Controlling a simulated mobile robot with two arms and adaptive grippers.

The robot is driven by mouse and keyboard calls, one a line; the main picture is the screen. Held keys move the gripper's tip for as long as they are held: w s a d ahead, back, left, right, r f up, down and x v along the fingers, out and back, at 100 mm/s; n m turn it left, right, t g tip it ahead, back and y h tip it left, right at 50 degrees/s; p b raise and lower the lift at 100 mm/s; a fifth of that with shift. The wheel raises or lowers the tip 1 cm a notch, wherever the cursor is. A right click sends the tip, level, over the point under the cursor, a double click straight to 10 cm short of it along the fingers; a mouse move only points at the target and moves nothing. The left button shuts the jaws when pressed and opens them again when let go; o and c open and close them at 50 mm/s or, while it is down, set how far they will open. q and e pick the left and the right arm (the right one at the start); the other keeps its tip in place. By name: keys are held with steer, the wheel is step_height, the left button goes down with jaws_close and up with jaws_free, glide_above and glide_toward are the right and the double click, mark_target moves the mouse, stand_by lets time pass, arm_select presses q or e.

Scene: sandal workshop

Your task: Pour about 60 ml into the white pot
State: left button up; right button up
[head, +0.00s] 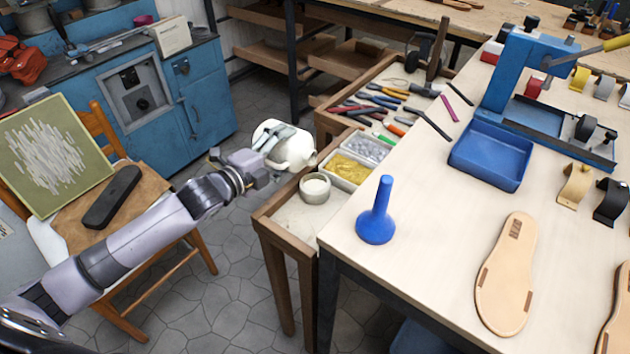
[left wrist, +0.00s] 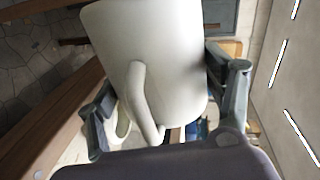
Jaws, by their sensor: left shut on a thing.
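My left gripper (head: 274,142) is shut on a cream-white jug (head: 296,150). In the left wrist view the jug (left wrist: 150,50) fills the middle, its handle towards me, with a finger of the gripper (left wrist: 165,112) on each side. The jug looks tilted, its spout end pointing right in the head view. The white pot (head: 315,195), small and round, stands on the low wooden bench just below and right of the jug, apart from it. I see no stream between them. The jug's inside is hidden, and I cannot tell the pot's level. My right gripper is out of view.
Beside the pot are trays with yellow (head: 347,170) and grey (head: 366,149) small parts. Tools lie behind them. A blue funnel-shaped thing (head: 376,222) stands on the pale table (head: 425,250) at right. A chair with a dark case (head: 112,197) is at left.

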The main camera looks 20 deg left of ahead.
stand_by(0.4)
arm_select(q)
steer(key=shift+r+n+h+b, duration=0.1)
steer(key=shift+n+h+b, duration=0.3)
steer(key=shift+n, duration=0.6)
